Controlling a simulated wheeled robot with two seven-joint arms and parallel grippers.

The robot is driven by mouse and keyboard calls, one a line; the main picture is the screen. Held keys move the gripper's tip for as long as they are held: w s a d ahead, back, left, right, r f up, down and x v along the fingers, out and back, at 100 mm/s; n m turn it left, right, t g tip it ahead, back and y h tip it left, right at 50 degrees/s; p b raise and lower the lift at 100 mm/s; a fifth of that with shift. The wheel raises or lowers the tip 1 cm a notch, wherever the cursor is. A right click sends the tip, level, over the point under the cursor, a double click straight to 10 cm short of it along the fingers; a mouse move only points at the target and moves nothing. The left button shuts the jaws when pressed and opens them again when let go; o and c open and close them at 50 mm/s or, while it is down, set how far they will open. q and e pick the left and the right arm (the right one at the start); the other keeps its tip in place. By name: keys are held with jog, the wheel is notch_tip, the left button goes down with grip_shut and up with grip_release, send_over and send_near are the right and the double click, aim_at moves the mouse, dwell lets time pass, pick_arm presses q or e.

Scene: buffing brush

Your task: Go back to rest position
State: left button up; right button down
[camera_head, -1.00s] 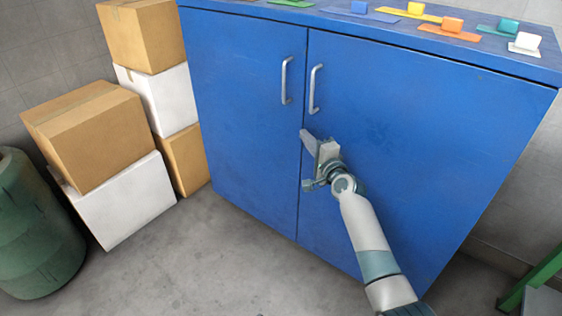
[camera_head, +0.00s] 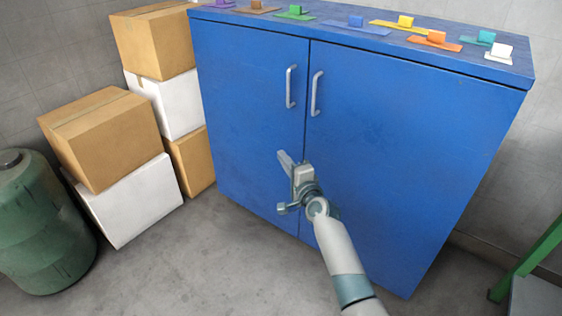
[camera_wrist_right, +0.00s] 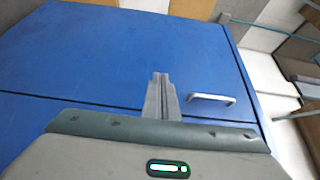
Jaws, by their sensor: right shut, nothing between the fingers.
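My right gripper (camera_head: 284,158) shows in the head view in front of the blue cabinet (camera_head: 400,150), below its two door handles. Its fingers are together and empty. In the right wrist view the shut fingers (camera_wrist_right: 161,84) point toward the cabinet (camera_wrist_right: 120,50), with one handle (camera_wrist_right: 212,98) to their right. In the head view the left door handle (camera_head: 291,86) and the right door handle (camera_head: 316,93) are both clear of the gripper, and both doors look closed. My left gripper is in neither view.
Stacked brown and white boxes (camera_head: 105,135) stand left of the cabinet. A green barrel (camera_head: 40,225) is at the far left. Several coloured blocks on flat pieces lie on the cabinet top, including an orange one (camera_head: 436,38). A green frame (camera_head: 530,260) is at lower right. Grey floor (camera_head: 220,270) lies open in front.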

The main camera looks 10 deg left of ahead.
dwell(0.4)
